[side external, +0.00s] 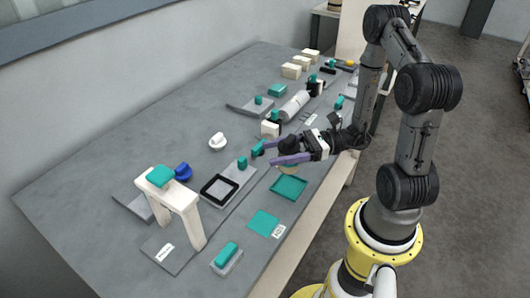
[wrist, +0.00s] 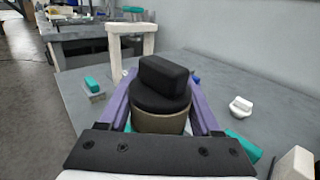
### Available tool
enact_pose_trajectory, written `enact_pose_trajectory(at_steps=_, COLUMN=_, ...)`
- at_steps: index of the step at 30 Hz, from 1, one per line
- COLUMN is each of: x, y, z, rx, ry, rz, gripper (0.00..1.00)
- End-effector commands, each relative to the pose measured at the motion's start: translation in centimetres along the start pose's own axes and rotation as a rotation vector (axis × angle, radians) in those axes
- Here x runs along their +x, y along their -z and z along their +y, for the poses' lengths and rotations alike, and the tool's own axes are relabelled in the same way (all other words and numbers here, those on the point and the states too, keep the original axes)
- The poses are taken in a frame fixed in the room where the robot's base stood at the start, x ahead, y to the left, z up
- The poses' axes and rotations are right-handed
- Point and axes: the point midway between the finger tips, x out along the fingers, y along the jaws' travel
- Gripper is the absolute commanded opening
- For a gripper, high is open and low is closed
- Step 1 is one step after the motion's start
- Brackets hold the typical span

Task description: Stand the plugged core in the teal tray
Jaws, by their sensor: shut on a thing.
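My gripper (side external: 272,153) has purple fingers and is shut on the plugged core. In the wrist view, the black plug (wrist: 164,84) with its raised block handle sits on top of the tan core (wrist: 158,124), between the fingers. The core looks upright. In the side view, a tan part of the core (side external: 287,170) shows under the fingers, and its black top shows above them. The teal tray (side external: 289,196) is a shallow square on the table, just in front of the gripper in the side view. The gap between core and tray is hard to judge.
A black-rimmed tray (side external: 220,198) and a flat teal square (side external: 264,223) lie nearby. A white arch (side external: 187,207) stands at the near left. A white knobbed piece (side external: 217,141) is behind. Several teal-handled parts and a grey roll (side external: 294,105) line the far side. The left rear table is clear.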

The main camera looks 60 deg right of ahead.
Motion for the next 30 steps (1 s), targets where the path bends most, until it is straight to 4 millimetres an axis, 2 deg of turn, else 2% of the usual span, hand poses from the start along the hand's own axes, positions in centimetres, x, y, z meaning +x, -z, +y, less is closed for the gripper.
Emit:
enact_pose_trajectory(at_steps=5, x=-1.0, y=0.7, z=-0.7, rx=0.000, ry=0.044, rz=0.000, gripper=0.11)
enact_pose_trajectory(at_steps=21, x=-0.9, y=4.9, z=-0.7, rx=0.002, ry=0.045, rz=0.001, gripper=0.11)
enact_pose_trajectory(at_steps=30, x=-0.9, y=5.5, z=-0.7, rx=-0.001, ry=0.045, rz=0.001, gripper=0.11)
